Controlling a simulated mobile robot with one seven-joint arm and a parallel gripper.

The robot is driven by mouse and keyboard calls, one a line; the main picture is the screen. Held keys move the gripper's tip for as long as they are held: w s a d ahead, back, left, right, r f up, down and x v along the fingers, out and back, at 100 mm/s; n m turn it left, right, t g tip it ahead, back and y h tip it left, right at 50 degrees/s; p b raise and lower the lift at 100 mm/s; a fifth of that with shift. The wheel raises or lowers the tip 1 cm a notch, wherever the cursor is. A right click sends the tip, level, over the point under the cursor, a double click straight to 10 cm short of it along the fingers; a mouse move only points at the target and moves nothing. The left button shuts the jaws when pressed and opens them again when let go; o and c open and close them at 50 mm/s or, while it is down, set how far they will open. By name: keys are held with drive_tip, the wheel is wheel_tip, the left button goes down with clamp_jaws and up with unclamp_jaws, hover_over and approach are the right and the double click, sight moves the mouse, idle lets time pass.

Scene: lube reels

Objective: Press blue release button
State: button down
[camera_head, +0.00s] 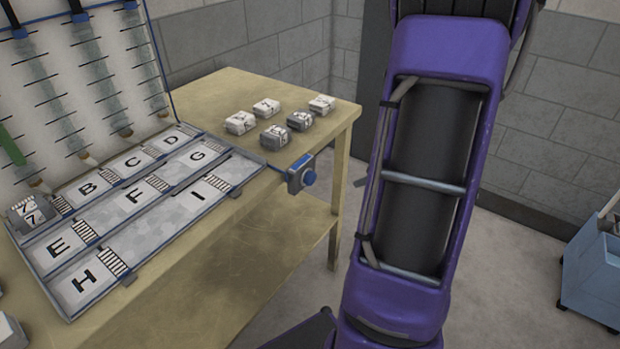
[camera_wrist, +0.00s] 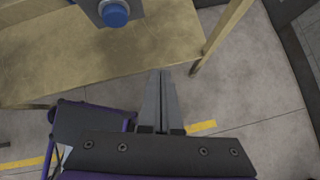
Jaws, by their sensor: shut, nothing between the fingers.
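The blue release button (camera_head: 309,178) is a round knob on a grey mount at the front edge of the wooden table, beside the lettered tray. In the wrist view the button (camera_wrist: 115,15) shows at the top, left of centre, on its grey plate. My gripper (camera_wrist: 162,75) is shut and empty. Its fingertips are apart from the button, below and to the right of it in the wrist view. In the head view my purple arm fills the right of centre, and the gripper itself is not clearly visible.
The wooden table (camera_head: 262,240) has a lower shelf. A lettered tray (camera_head: 205,205) lies on it, with several small blocks (camera_head: 270,107) behind. A tall panel with graduated tubes (camera_head: 75,90) stands at the left. A blue cart (camera_head: 592,265) is at the far right. Floor before the table is open.

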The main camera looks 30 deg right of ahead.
sight(310, 178)
drive_tip(key=s+a+m, duration=0.1)
drive_tip(key=s+a+f+m+t+y, duration=0.1)
drive_tip(key=m, duration=0.1)
drive_tip(key=s+a+m, duration=0.1)
drive_tip(key=shift+f+m+t, duration=0.3)
drive_tip(key=shift+f+t, duration=0.05)
drive_tip(key=shift+t, duration=0.05)
drive_tip(key=shift+w+a, duration=0.1)
drive_tip(key=w+a+b, duration=0.1)
drive_tip(key=w+a, duration=0.2)
drive_tip(key=w, duration=0.5)
drive_tip(key=shift+a, duration=0.15)
idle(1.9)
drive_tip(key=shift+w+a, duration=0.2)
drive_tip(key=shift+w, duration=0.15)
